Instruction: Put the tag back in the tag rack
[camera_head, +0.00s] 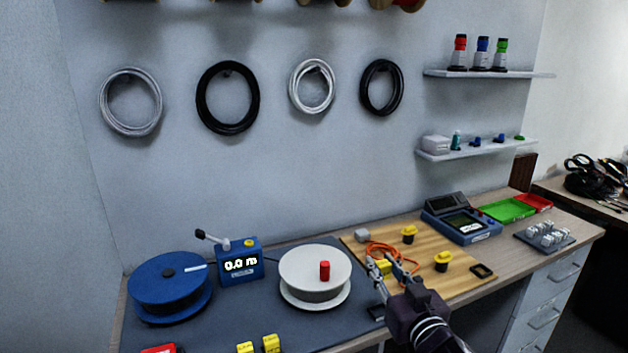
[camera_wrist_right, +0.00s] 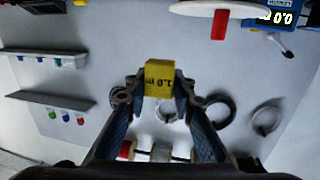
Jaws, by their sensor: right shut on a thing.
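My right gripper (camera_head: 380,262) is shut on a yellow tag (camera_head: 384,267) above the wooden board. In the right wrist view the tag (camera_wrist_right: 158,78) sits between the two fingertips (camera_wrist_right: 159,88) and its black print reads 1.0 m. Two other yellow tags, one (camera_head: 245,347) and another (camera_head: 271,343), stand at the bottom edge of the head view, left of my right gripper. I cannot make out the tag rack itself there; the frame cuts off that area. My left gripper is not in view.
The white spool (camera_head: 316,272) with a red knob stands left of my right gripper. A blue spool (camera_head: 169,287) and blue length meter (camera_head: 240,264) are farther left. The wooden board (camera_head: 465,272) holds an orange cable (camera_head: 385,247) and yellow-topped posts. The dark mat (camera_head: 228,310) has clear room.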

